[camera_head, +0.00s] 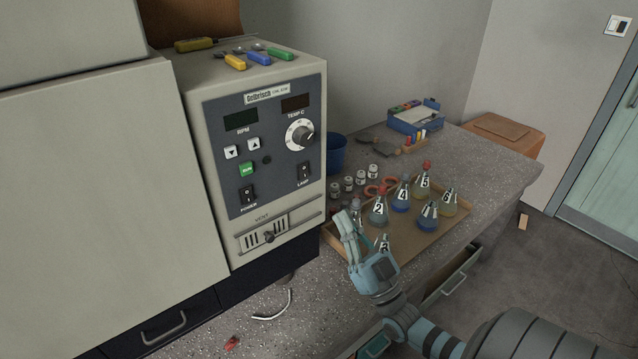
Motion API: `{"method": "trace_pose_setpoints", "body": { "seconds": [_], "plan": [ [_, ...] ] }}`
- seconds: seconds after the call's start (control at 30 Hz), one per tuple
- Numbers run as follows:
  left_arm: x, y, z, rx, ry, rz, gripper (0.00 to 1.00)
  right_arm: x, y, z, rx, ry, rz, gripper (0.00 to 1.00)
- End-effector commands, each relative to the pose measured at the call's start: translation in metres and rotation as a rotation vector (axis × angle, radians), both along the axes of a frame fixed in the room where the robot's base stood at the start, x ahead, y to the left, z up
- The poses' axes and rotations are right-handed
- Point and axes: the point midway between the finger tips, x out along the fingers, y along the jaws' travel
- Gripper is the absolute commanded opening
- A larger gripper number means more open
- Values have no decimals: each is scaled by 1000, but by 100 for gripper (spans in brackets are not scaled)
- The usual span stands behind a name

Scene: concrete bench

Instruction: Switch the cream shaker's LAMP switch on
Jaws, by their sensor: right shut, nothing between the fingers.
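The cream shaker (195,120) stands at the left of the bench, with a dark control panel on its front. My right gripper (346,222) is shut and empty, below and to the right of the LAMP switch, apart from the panel. It is in front of the tray of flasks and hides part of it. My left gripper is not in view.
A tray (421,247) holds several numbered flasks just behind and right of my right gripper. Small white-capped vials (348,184) and a blue cup (336,153) stand beside the shaker. A drawer (450,281) is open at the bench front.

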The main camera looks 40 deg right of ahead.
Motion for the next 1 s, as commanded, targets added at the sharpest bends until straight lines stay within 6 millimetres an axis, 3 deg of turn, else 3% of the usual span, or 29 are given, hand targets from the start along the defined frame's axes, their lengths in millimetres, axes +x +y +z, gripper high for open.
{"method": "trace_pose_setpoints", "body": {
  "seconds": [0.3,0.5,1.0],
  "plan": [
    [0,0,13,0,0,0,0,54,-1,45,1,-2,-1,0],
    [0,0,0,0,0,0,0,85,-2,37,1,-1,-2,0],
    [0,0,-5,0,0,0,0,94,-2,35,0,-6,0,0]
  ]
}}
